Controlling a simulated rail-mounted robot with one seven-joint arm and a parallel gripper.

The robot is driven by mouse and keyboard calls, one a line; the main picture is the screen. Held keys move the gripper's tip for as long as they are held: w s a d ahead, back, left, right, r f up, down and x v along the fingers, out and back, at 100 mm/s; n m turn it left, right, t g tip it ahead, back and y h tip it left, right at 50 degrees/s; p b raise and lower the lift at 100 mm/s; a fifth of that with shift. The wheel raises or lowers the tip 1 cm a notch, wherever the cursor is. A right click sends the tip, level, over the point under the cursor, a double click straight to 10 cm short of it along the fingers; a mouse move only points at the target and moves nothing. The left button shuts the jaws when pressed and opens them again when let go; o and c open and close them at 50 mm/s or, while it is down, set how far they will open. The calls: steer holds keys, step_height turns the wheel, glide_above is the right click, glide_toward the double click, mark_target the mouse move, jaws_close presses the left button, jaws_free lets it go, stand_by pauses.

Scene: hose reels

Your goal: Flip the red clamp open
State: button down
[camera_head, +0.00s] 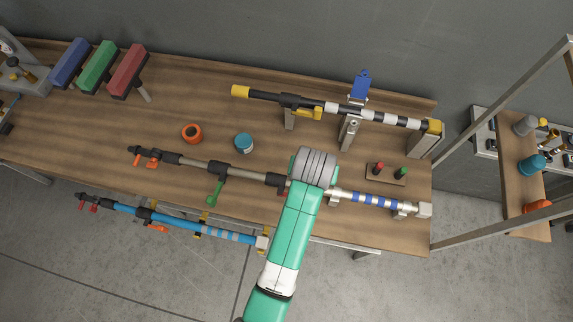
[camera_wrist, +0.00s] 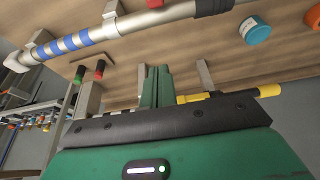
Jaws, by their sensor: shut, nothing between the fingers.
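The red clamp (camera_wrist: 195,28) sits on the silver hose line, beside a black fitting, in the upper part of the wrist view. In the head view only a small red part of it (camera_head: 286,190) shows next to my arm, which hides the rest. I cannot tell how far its lever is turned. My gripper (camera_wrist: 157,72) shows as two green fingers close together, shut and empty. In the head view my wrist hides the fingers.
A silver pipe with blue bands (camera_head: 372,200) runs right of my arm. A black-and-white pipe (camera_head: 370,114) with yellow ends lies behind. A green lever (camera_head: 215,190), a blue jar (camera_head: 244,143) and an orange ring (camera_head: 192,133) are left. A red-and-green button block (camera_head: 386,175) stands right.

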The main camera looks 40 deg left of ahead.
steer(key=shift+s+a+f, duration=0.3)
steer(key=shift+s+f, duration=0.1)
steer(key=shift+f, duration=0.2)
steer(key=x, duration=0.9)
steer(key=shift+f+b, duration=0.15)
steer(key=shift+b, duration=0.2)
steer(key=shift+s+f+p, duration=0.15)
steer(key=shift+f+p, duration=0.15)
steer(key=shift+p, duration=0.05)
steer(key=s, duration=0.1)
steer(key=s+d, duration=0.1)
steer(key=s+p, duration=0.1)
steer(key=shift+s+d, duration=0.1)
steer(key=shift+d, duration=0.15)
steer(key=shift+d, duration=0.1)
